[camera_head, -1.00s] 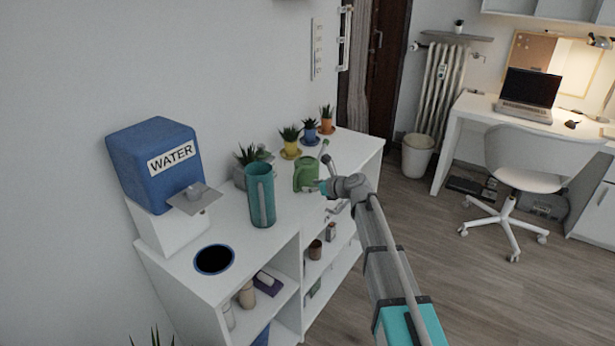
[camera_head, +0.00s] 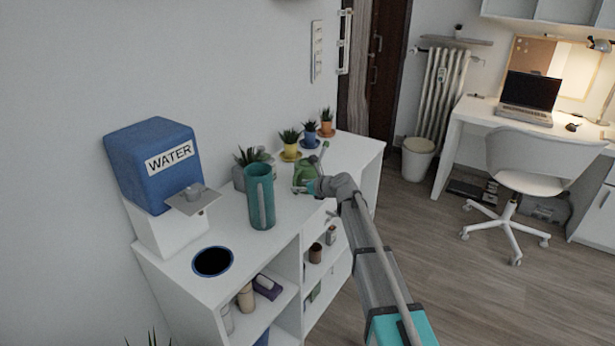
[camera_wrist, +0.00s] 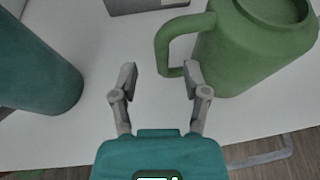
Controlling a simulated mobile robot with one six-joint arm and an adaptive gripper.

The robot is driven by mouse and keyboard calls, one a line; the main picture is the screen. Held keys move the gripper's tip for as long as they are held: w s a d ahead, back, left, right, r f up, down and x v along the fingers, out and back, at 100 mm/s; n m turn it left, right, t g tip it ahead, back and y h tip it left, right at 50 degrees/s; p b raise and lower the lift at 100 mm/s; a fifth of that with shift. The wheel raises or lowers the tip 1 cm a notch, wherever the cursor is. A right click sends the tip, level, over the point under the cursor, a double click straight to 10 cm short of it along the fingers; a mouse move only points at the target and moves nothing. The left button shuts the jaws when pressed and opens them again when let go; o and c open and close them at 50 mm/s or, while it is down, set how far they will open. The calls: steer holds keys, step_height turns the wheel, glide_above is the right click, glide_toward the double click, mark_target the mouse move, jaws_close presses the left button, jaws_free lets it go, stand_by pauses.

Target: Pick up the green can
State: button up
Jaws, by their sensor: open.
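The green can (camera_head: 302,176) stands on the white shelf top, partly hidden behind my gripper (camera_head: 317,187). In the wrist view the can (camera_wrist: 252,48) fills the upper right, with its looped handle pointing left. My gripper (camera_wrist: 160,76) is open and empty there. The handle loop lies just ahead of the fingertips, towards the right finger. The right fingertip overlaps the handle's lower end in the picture; I cannot tell whether they touch.
A teal pitcher (camera_head: 261,197) stands left of the can and shows in the wrist view (camera_wrist: 32,70). Potted plants (camera_head: 290,145) line the wall behind. A blue water dispenser (camera_head: 152,165) and a dark round hole (camera_head: 213,261) are further left. The shelf top's front edge is close.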

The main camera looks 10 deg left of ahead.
mark_target(294, 185)
steer(key=shift+b+x, duration=0.5)
steer(key=shift+x, duration=1.3)
steer(key=shift+d, duration=0.1)
jaws_close()
